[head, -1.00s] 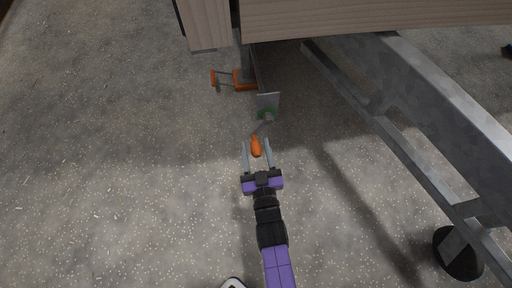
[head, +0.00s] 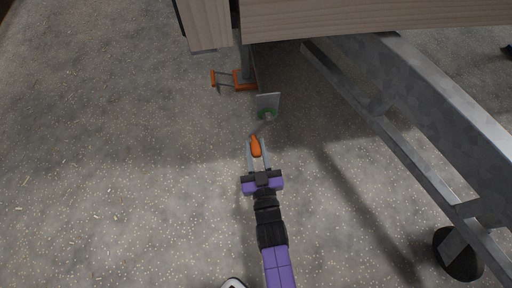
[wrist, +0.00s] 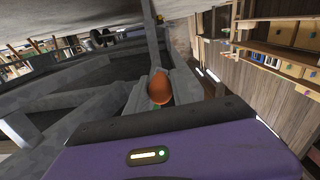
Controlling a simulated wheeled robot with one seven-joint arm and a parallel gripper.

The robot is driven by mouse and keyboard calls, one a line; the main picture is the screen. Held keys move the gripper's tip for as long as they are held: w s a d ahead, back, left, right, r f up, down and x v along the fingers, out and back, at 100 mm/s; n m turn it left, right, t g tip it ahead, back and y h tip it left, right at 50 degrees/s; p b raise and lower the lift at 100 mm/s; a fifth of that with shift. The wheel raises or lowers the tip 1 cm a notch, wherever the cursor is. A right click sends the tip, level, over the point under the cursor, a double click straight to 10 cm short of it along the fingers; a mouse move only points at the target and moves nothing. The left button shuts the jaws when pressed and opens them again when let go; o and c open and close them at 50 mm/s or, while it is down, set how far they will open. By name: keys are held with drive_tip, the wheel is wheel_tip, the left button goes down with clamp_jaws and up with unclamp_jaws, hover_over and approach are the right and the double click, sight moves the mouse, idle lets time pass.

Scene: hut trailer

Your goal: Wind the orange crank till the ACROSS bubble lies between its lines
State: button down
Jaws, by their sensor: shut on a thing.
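The orange crank handle (head: 256,146) sits between the two fingers of my gripper (head: 256,150), which is shut on it. A thin grey crank rod (head: 261,130) runs from the handle up to a green-ringed fitting (head: 266,114) on a grey plate under the trailer. In the wrist view the orange handle (wrist: 160,88) shows end-on between the fingers (wrist: 160,92). The ACROSS bubble and its lines are not seen in any view.
The wooden trailer body (head: 370,15) overhangs at the top. A grey metal drawbar frame (head: 410,125) slopes down the right side to a dark round foot (head: 458,253). A second orange crank (head: 213,79) with an orange-based leg (head: 243,80) stands behind. Bare floor lies to the left.

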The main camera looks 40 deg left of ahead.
idle(0.8)
drive_tip(key=s+a+r+m+p, duration=0.1)
drive_tip(key=r+m+p, duration=0.1)
drive_tip(key=r+m, duration=0.2)
drive_tip(key=s+a+r+m+p, duration=0.1)
drive_tip(key=r+m, duration=0.3)
drive_tip(key=m, duration=0.5)
drive_tip(key=shift+s+a+r+p, duration=0.3)
drive_tip(key=shift+s+a+p, duration=0.1)
drive_tip(key=shift+s, duration=0.25)
drive_tip(key=c, duration=1.1)
unclamp_jaws()
drive_tip(key=shift+p+v, duration=0.6)
drive_tip(key=shift+v, duration=3.35)
